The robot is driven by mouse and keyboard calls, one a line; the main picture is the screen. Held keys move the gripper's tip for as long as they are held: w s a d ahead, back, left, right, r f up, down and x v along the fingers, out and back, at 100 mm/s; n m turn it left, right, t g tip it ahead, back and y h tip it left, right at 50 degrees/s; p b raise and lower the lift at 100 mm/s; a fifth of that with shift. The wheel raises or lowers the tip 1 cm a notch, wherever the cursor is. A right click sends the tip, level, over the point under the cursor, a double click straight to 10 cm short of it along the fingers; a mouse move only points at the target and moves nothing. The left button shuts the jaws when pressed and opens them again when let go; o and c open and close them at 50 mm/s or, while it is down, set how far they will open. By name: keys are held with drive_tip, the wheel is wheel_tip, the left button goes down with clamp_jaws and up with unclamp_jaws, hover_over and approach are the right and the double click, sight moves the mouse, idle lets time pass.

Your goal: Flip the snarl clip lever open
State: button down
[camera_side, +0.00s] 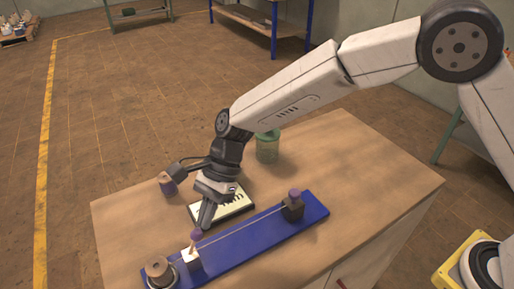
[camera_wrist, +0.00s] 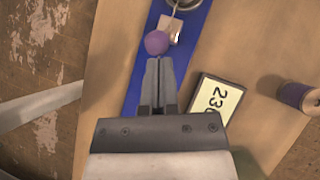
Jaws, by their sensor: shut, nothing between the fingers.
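A long blue board (camera_side: 250,236) lies on the table. Near its left end is a small pale clip block (camera_side: 191,261) with a short lever topped by a purple ball knob (camera_side: 196,234). The knob shows in the wrist view (camera_wrist: 156,43), beside the clip's tan and metal part (camera_wrist: 171,27). The lever looks roughly upright in the side view; its exact angle is hard to tell. My gripper (camera_side: 206,222) points down at the knob. Its fingers are shut and empty, and the fingertips (camera_wrist: 158,61) are right by the ball; I cannot tell whether they touch.
A thread runs along the board to a dark block (camera_side: 292,209) with a purple knob. A spool (camera_side: 158,268) stands at the board's left end. Behind are a number plate (camera_side: 233,208), another spool (camera_side: 167,184) and a green jar (camera_side: 267,148). The table's right side is clear.

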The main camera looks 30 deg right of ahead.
drive_tip(key=a+h, duration=0.2)
drive_tip(key=a+r+h, duration=0.1)
drive_tip(key=a+h, duration=0.1)
drive_tip(key=h, duration=0.1)
drive_tip(key=shift+r+m, duration=0.2)
drive_tip(key=shift+m, duration=0.2)
drive_tip(key=shift+a+r+h, duration=0.1)
drive_tip(key=shift+a+h, duration=0.2)
drive_tip(key=shift+a, duration=0.35)
drive_tip(key=shift+r, duration=0.15)
drive_tip(key=shift+r, duration=0.7)
drive_tip(key=shift+d+r, duration=0.1)
